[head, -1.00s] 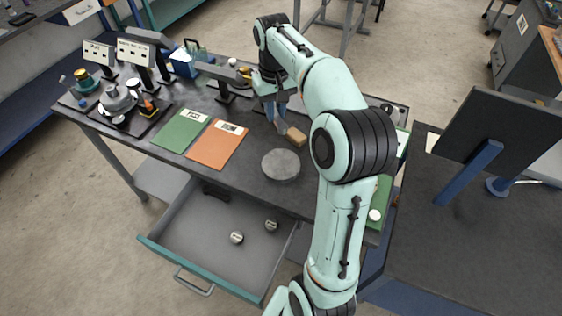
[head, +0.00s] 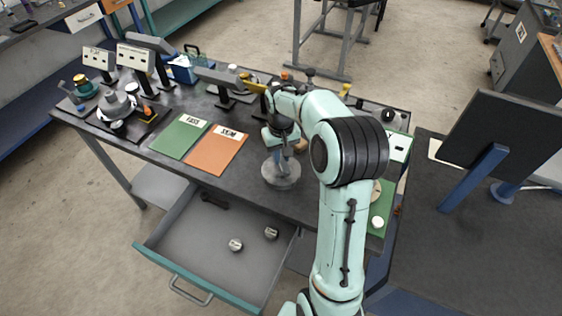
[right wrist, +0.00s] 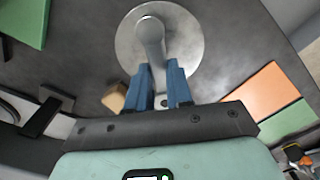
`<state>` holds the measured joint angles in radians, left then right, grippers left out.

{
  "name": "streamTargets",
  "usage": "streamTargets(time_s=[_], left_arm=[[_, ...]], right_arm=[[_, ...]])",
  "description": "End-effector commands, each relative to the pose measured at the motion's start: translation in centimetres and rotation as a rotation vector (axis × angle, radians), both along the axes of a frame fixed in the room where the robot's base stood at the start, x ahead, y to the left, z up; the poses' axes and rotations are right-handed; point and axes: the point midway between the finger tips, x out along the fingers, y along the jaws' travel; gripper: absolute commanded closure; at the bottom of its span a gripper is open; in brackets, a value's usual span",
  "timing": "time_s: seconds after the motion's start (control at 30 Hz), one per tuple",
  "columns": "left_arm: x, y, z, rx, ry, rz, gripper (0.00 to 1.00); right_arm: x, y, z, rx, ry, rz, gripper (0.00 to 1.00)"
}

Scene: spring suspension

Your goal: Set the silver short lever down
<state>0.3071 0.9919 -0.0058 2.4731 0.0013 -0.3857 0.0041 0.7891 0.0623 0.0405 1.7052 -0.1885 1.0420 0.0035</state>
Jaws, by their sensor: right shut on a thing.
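My right gripper (head: 279,157) points down over a round grey disc (head: 283,183) on the dark bench. In the right wrist view its blue fingers (right wrist: 166,88) are shut on the silver short lever (right wrist: 151,38). The rounded end of the lever shows in front of the disc (right wrist: 186,48), beyond the fingertips. I cannot tell whether the lever touches the disc. My left gripper is not in view.
A tan block (head: 301,145) lies just behind the disc, partly hidden by my arm. An orange mat (head: 213,153) and a green mat (head: 178,138) lie to the left.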

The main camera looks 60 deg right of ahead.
Motion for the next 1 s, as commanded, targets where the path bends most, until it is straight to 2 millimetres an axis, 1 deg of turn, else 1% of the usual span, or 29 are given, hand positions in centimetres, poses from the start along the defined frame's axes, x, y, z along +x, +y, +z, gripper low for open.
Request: streamTargets(time_s=[0.03,0.1,0.2,0.5,0.63,0.67,0.7,0.73,1.0], left_arm=[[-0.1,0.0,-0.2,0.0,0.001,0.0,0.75],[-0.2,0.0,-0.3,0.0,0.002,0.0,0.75],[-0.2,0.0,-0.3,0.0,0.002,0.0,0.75],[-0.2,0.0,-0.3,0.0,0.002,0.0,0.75],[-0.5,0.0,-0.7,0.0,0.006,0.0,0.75],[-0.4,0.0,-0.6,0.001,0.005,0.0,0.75],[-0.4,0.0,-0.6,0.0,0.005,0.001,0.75],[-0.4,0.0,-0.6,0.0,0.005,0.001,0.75],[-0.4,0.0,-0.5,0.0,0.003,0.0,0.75]], right_arm=[[-0.1,0.1,-1.1,0.003,0.004,0.0,1.0],[-0.1,0.0,-2.1,0.003,0.003,0.001,1.0],[0.0,0.1,-3.0,0.002,0.002,0.001,1.0],[0.0,0.0,-3.2,0.001,0.001,0.001,1.0],[0.0,0.0,-3.6,0.001,0.001,0.002,1.0],[0.0,0.0,-3.6,0.001,0.001,0.001,0.7],[0.0,0.0,-3.5,0.001,0.001,0.001,0.57],[0.0,0.0,-3.5,0.001,0.001,0.001,0.54],[0.0,0.0,-3.4,0.001,0.001,0.001,0.54]])
